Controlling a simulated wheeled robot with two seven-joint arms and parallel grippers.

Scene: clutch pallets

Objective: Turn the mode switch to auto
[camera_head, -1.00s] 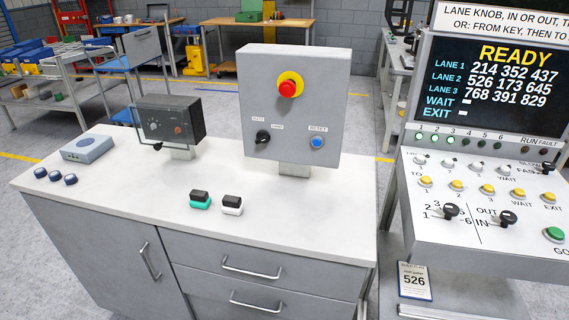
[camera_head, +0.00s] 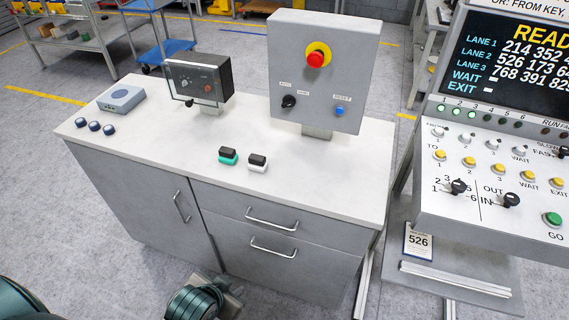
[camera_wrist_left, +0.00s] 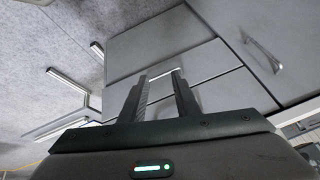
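The mode switch (camera_head: 289,101) is a small black knob on the lower left of the upright grey control box (camera_head: 322,85). Two small labels sit above it, like AUTO on the left and HAND on the right. The knob's exact pointing is too small to tell. My left gripper (camera_head: 222,297) is low at the bottom of the head view, in front of the cabinet drawers and well below the switch. In the left wrist view its two fingers (camera_wrist_left: 161,85) are apart with nothing between them. My right gripper is not in view.
The control box also has a red emergency button (camera_head: 316,59) and a blue reset button (camera_head: 339,111). A dark box (camera_head: 200,80), a grey-blue box (camera_head: 121,99), dark round knobs and two small blocks (camera_head: 228,156) share the worktop (camera_head: 180,140). A display console (camera_head: 500,190) stands right.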

